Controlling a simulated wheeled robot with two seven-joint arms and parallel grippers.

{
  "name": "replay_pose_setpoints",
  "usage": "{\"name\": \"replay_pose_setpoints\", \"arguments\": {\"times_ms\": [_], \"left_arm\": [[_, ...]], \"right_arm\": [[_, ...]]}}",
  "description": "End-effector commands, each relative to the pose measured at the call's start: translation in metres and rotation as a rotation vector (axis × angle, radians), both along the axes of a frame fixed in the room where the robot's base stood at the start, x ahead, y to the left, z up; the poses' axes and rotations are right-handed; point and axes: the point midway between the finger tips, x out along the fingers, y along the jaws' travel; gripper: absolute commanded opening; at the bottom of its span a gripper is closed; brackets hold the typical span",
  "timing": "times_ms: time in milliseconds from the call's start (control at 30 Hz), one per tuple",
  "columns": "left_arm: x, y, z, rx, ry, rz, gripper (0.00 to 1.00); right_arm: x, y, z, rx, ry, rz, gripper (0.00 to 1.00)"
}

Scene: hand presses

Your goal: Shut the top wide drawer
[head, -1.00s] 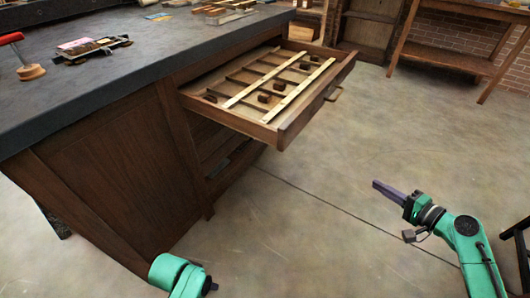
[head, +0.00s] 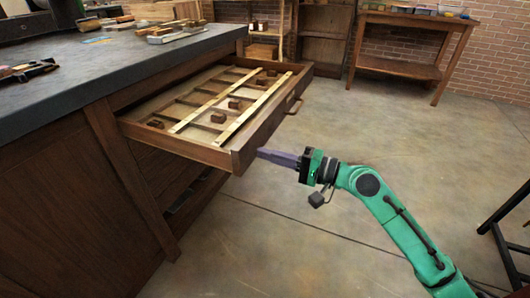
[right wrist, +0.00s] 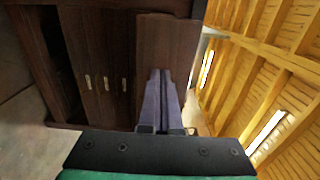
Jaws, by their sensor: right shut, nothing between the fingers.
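The top wide drawer (head: 262,125) is pulled far out of the wooden workbench cabinet in the head view. It holds wooden slats and small dark blocks, and has a handle (head: 294,104) on its front. My right gripper (head: 262,153) is shut and empty, its purple fingers pointing left at the near end of the drawer front. In the right wrist view the fingers (right wrist: 162,75) overlap a brown wooden panel (right wrist: 168,35), apparently the drawer front. I cannot tell whether they touch it. My left gripper is not in view.
The dark bench top (head: 120,68) carries tools and wood pieces. Other drawers (right wrist: 95,50) with small handles look closed in the right wrist view. A wooden table (head: 415,48) stands at the back, and a dark frame at the right edge. The floor (head: 400,140) between is clear.

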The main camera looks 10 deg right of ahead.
Motion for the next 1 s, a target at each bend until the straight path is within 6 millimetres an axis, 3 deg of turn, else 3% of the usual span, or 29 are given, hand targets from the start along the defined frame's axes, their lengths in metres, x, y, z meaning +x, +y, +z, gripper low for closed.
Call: {"name": "replay_pose_setpoints", "arguments": {"times_ms": [633, 767, 1000], "left_arm": [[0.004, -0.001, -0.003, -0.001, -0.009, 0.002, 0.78], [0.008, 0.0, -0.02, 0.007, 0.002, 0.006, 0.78], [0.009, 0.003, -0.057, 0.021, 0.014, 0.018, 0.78]], "right_arm": [[0.009, 0.015, 0.001, 0.001, 0.001, 0.0, 0.0], [0.017, 0.027, 0.003, 0.002, 0.0, 0.0, 0.0], [0.041, 0.067, 0.005, 0.004, 0.0, 0.002, 0.0]]}}
